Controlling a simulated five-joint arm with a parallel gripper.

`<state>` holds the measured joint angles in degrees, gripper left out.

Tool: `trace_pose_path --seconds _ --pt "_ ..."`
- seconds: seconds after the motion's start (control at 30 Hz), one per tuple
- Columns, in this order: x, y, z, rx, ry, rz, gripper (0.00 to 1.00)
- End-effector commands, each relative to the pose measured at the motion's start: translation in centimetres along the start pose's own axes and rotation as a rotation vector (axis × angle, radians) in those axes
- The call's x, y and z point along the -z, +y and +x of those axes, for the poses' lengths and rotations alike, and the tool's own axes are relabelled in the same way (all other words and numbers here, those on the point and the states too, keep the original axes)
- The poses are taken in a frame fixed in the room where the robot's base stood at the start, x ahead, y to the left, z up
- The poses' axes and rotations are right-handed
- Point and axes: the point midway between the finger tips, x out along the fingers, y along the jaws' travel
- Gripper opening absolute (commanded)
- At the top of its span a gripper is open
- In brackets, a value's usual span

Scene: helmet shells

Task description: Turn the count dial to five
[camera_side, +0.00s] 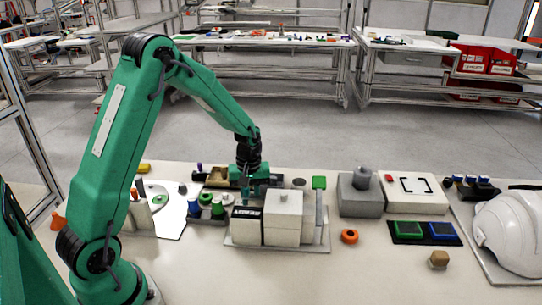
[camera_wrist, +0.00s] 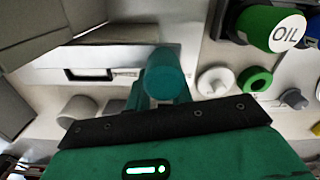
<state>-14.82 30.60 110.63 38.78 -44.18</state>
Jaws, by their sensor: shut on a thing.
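In the side view my gripper (camera_side: 250,196) points down, just behind a pale box with a dark READY label (camera_side: 246,212). In the wrist view my gripper (camera_wrist: 161,92) is shut on a teal round piece (camera_wrist: 163,72) between its fingers. I cannot tell for certain whether this piece is the count dial. No dial numbers can be read in either view. A dark-framed window (camera_wrist: 88,74) lies left of the fingers in a pale surface. The pale boxes and my gripper hide the spot where the fingers reach.
A pale block with a small cap (camera_side: 283,217) stands right of my gripper. An orange ring (camera_side: 349,236), grey block (camera_side: 360,197) and white helmet (camera_side: 510,232) lie right.

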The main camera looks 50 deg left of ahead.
Motion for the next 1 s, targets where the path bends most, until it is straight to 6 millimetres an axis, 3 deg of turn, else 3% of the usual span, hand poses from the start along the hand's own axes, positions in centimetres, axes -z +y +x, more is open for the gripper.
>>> trace_pose_path --seconds 0.37,0.4,0.5,1.0 --pt "0.0 0.0 -0.1 -0.001 0.001 -0.035 0.0" --pt "0.0 0.0 -0.1 -0.001 0.001 -0.035 0.28" --pt "0.0 0.0 -0.1 -0.001 0.001 -0.034 0.44" --pt "0.1 0.1 -1.1 -0.002 0.002 -0.033 0.44"
